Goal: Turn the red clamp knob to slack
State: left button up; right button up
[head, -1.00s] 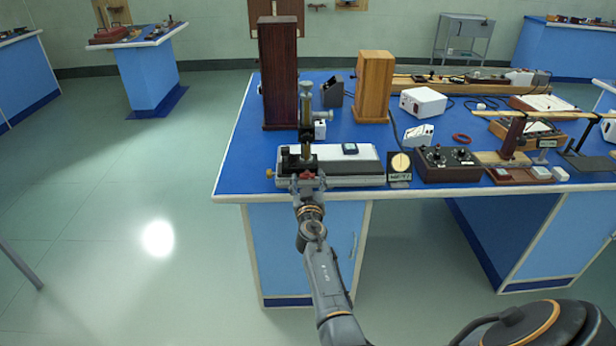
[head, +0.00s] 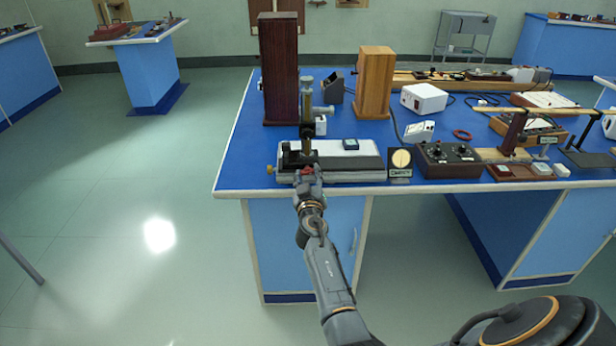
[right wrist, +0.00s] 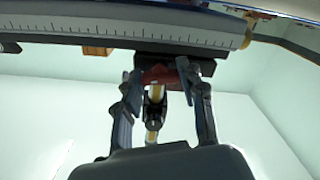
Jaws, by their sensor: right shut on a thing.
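The red clamp knob (head: 306,172) sits at the front of the travelling microscope (head: 307,115), low on its carriage at the left end of the pale scale bed (head: 345,156). My right gripper (head: 307,176) reaches it from the front and is shut on it. In the right wrist view the red knob (right wrist: 164,77) lies between the two fingers of my right gripper (right wrist: 162,82), under the dark carriage block (right wrist: 208,67). The fingers partly hide the knob in the head view. My left gripper is not in view.
A dark wooden pillar (head: 280,70) and a lighter wooden block (head: 374,82) stand behind. The bench's front edge (head: 235,194) runs just below the instrument.

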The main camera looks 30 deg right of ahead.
jog(key=n, duration=0.4)
jog(key=shift+n+b, duration=0.3)
jog(key=shift+b, duration=0.1)
jog(key=n, duration=0.3)
jog(key=shift+d+r+n, duration=0.1)
jog(key=shift+n, duration=0.3)
jog(key=n, duration=0.3)
jog(key=shift+r+n, duration=0.1)
jog(key=shift+n, duration=2)
jog(key=o, duration=1.1)
jog(key=shift+o, duration=0.2)
